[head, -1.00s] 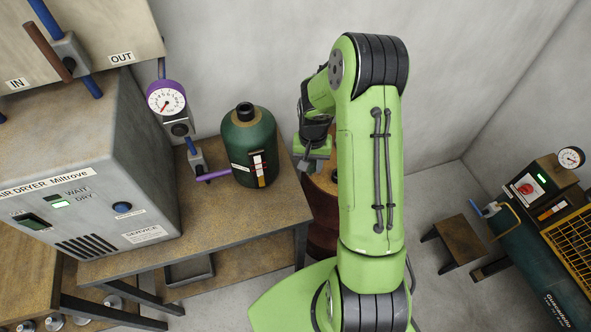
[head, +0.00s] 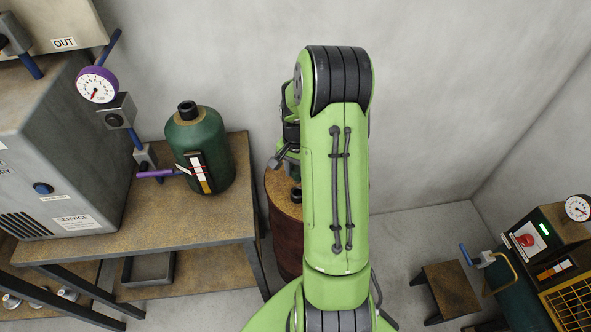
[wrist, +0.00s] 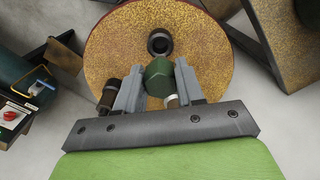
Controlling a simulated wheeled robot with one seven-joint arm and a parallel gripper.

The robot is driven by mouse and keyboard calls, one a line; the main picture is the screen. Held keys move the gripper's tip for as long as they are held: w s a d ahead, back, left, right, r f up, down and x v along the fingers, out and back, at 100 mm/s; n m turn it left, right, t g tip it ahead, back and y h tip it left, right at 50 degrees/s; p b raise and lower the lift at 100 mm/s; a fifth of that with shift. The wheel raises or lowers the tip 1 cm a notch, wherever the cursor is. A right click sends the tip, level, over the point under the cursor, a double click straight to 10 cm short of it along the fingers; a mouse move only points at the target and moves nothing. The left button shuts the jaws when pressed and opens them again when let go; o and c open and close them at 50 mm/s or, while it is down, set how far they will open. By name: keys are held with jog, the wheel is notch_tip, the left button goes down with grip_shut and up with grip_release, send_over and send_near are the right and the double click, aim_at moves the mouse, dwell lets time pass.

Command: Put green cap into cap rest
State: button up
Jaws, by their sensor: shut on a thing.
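The green cap (wrist: 158,78) is a dark green hexagonal piece held between the two grey fingers of my gripper (wrist: 157,85) in the wrist view. A dark round socket (wrist: 160,42) on the drum top shows just beyond the cap; it may be the cap rest, but I cannot be sure. The cap appears apart from the socket, and its height above the drum is unclear. In the head view my gripper (head: 280,158) is over the drum, partly hidden by my arm, and the cap cannot be made out.
The rusty drum (wrist: 205,60) also bears a dark brown cylinder (wrist: 108,95) beside the left finger and a small pale piece (wrist: 172,101) by the right finger. A workbench (head: 225,215) with a green bottle (head: 205,150) stands left of the drum. A stool (head: 452,285) stands right.

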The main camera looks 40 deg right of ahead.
aim_at(297, 183)
jog(key=shift+f+b, duration=2.55)
jog(key=shift+f, duration=1.05)
jog(key=o, duration=1.7)
jog(key=shift+r, duration=0.15)
jog(key=shift+r+p, duration=2.8)
jog(key=shift+r, duration=0.7)
jog(key=shift+f, duration=0.1)
